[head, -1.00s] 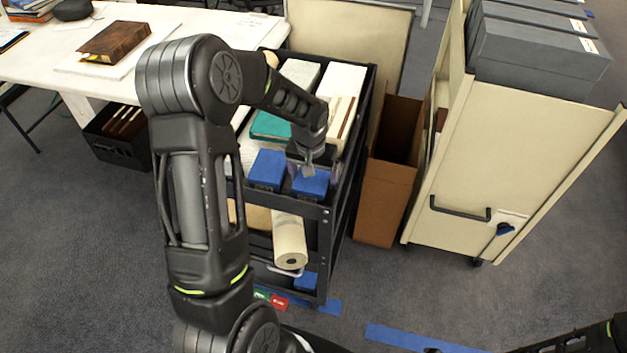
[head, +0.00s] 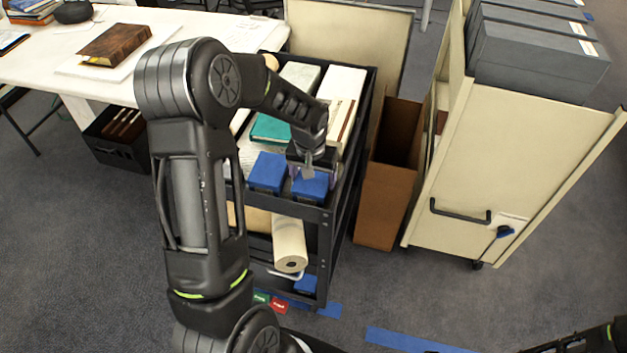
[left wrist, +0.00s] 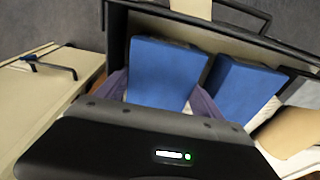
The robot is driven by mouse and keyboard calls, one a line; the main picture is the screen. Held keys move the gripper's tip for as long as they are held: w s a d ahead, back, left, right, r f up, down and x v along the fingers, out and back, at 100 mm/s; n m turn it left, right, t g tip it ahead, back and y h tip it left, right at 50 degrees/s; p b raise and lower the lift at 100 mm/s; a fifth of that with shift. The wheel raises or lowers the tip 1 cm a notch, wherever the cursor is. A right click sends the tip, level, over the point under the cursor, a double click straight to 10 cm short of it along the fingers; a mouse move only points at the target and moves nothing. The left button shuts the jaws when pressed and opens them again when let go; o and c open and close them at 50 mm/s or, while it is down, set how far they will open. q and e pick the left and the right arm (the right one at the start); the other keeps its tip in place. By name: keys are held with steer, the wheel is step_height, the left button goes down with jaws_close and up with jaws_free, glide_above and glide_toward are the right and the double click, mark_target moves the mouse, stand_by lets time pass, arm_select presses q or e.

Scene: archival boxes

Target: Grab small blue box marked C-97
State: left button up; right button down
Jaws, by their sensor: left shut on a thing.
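Two small blue boxes stand side by side at the front of the cart's top shelf. My left gripper (head: 309,172) reaches down over the right-hand blue box (head: 311,187) and is shut on it. In the left wrist view this box (left wrist: 163,72) sits between the two fingers. The other blue box (head: 268,171) stands just to its left and shows in the left wrist view (left wrist: 240,92) too. I cannot read a mark on either box. Part of my right arm shows at the lower right corner of the head view, but its gripper does not.
The black cart (head: 331,222) also holds a teal box (head: 271,129), pale boxes and a paper roll (head: 289,246) below. A brown open carton (head: 380,200) stands close on its right, beside a cream cabinet (head: 480,180). A white table (head: 30,65) is at the left.

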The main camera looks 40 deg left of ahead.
arm_select(q)
step_height(320, 180, up, 10)
steer(key=shift+f+b, duration=0.1)
steer(key=shift+b, duration=0.55)
